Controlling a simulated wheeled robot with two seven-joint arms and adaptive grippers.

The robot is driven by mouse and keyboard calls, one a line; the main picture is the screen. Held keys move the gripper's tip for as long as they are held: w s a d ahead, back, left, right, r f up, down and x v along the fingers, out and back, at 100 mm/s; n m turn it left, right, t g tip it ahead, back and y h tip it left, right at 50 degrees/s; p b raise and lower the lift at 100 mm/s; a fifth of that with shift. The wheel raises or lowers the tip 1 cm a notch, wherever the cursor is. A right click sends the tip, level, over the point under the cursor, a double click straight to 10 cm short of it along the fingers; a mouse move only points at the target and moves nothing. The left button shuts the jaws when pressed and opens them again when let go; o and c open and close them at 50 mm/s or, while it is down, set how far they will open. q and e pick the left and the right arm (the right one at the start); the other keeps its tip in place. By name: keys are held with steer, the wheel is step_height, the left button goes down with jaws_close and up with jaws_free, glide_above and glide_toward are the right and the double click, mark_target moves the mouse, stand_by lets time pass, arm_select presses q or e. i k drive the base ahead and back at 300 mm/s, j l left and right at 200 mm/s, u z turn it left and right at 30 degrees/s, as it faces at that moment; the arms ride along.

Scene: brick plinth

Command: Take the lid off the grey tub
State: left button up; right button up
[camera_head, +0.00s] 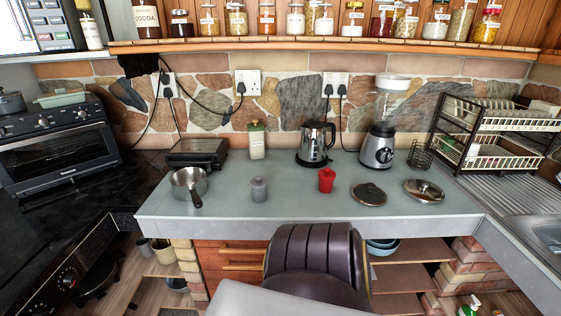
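The grey tub (259,192) is a small round container standing upright on the grey-green counter (295,205), left of centre. A lid (258,181) of similar grey with a small knob appears to sit on top of it. The inside of the tub is hidden. Neither of my grippers shows in the head view.
A red tub (326,181) stands to the right, with two round lids (369,194) (424,190) lying beyond it. A saucepan (188,184) is to the left. A jar (257,141), kettle (315,144) and blender (378,147) stand behind.

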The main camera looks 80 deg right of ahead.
mark_target(259, 195)
steer(key=z, duration=2.3)
steer(key=i+j+z, duration=0.25)
steer(key=j, duration=0.3)
steer(key=j+z, duration=0.3)
steer(key=j, duration=0.25)
steer(key=i+j+z, duration=0.25)
steer(key=j, duration=0.35)
steer(key=k+l, duration=0.05)
steer(key=k, duration=0.05)
